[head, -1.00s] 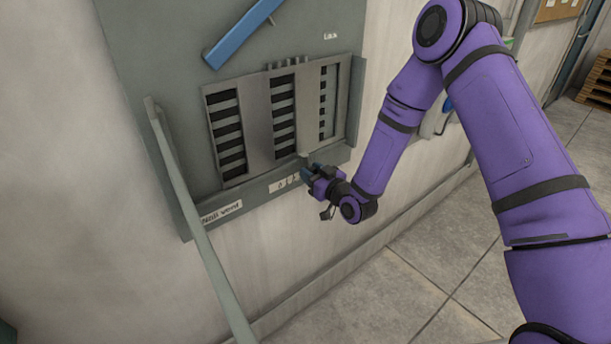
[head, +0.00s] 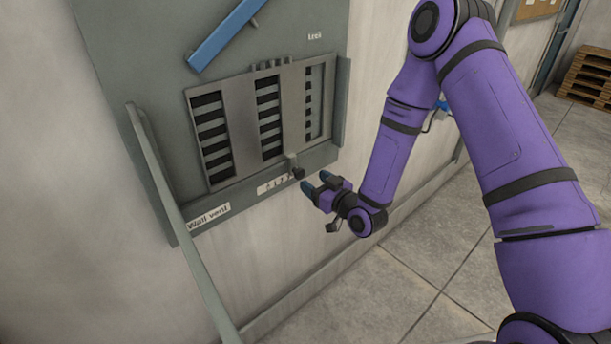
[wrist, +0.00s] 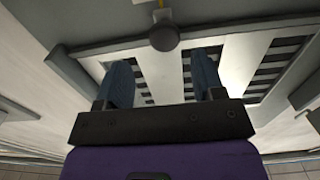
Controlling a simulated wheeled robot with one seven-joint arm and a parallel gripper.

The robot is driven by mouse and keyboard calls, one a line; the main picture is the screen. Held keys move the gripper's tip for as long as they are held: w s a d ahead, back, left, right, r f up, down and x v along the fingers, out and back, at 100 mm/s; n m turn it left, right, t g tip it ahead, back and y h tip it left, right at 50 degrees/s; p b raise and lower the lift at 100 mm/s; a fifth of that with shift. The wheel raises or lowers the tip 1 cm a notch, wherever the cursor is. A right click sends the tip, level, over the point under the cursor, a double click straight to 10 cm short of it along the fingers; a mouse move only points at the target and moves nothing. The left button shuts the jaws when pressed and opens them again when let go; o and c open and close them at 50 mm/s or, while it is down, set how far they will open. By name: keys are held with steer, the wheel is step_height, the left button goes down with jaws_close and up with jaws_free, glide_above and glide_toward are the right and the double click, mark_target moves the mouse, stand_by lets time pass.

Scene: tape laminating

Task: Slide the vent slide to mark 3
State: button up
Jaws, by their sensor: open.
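The vent slide (head: 241,128) is a set of grey plates across the dark slots of the wall vent. Its short stem ends in a dark round knob (head: 298,173) at the lower edge. The knob is also ahead of the fingers in the wrist view (wrist: 165,37). A white mark strip (head: 274,185) with small digits lies below; the knob is by its right end, near what looks like the 3. My gripper (head: 322,184) is open and empty, a little right of the knob and apart from it. Both blue fingers show in the wrist view (wrist: 162,82).
A blue bar (head: 228,35) slants across the panel above the vent. A long grey rail (head: 180,225) stands out at the left. A "Wall vent" label (head: 209,216) is at the lower left. Open floor (head: 425,270) lies to the right, with wooden pallets (head: 588,77) far back.

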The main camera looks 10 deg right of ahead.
steer(key=v, duration=0.4)
steer(key=shift+s+d, duration=0.2)
steer(key=shift+s, duration=0.1)
